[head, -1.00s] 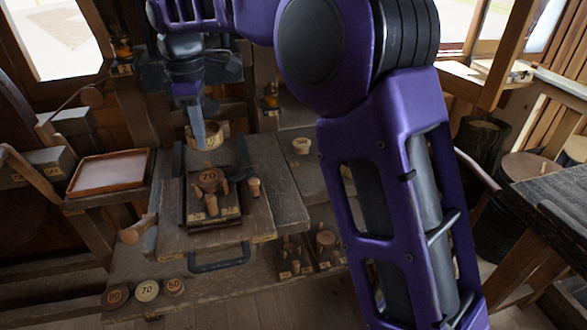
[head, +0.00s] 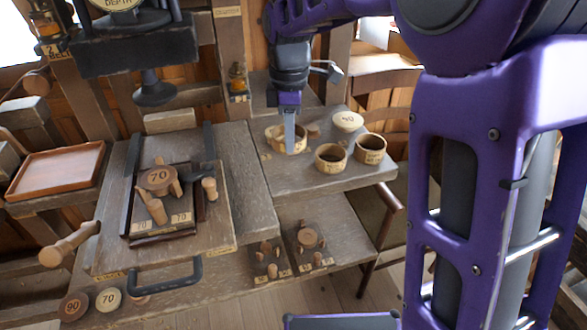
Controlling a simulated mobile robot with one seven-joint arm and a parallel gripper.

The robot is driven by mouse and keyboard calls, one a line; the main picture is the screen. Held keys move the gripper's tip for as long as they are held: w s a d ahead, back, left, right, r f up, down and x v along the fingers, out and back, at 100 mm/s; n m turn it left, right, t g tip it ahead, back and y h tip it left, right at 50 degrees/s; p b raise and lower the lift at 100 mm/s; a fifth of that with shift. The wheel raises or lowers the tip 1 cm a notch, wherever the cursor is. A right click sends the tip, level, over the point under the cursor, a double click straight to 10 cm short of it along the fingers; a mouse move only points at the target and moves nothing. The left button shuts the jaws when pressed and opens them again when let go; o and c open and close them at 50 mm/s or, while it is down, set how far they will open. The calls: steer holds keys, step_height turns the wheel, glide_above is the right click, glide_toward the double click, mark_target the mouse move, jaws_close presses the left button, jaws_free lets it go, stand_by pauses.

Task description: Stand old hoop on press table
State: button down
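My gripper (head: 290,146) points down over the side table (head: 270,180). Its finger overlaps a pale wooden hoop (head: 275,138). I cannot tell whether it grips this hoop or only stands at it, nor whether a second hoop overlaps there. Two more wooden hoops, one nearer (head: 330,158) and one farther right (head: 370,149), stand on the same table. Which is the old hoop is not readable. The press, with a dark round pad (head: 155,90) and a depth dial (head: 115,4), stands at the back left, above a wooden table (head: 235,150).
A pale disc (head: 347,121) lies at the side table's back. A reddish tray (head: 55,170) is at left. Discs (head: 108,299) and spools (head: 308,238) stand lower. The side table's front is clear.

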step_height(320, 180, down, 8)
steer(key=shift+f+b, duration=0.1)
steer(key=shift+b, duration=0.45)
steer(key=c, duration=1.1)
jaws_free()
steer(key=shift+f, duration=0.1)
step_height(320, 180, up, 12)
steer(key=shift+r+p, duration=0.2)
steer(key=shift+p, duration=0.75)
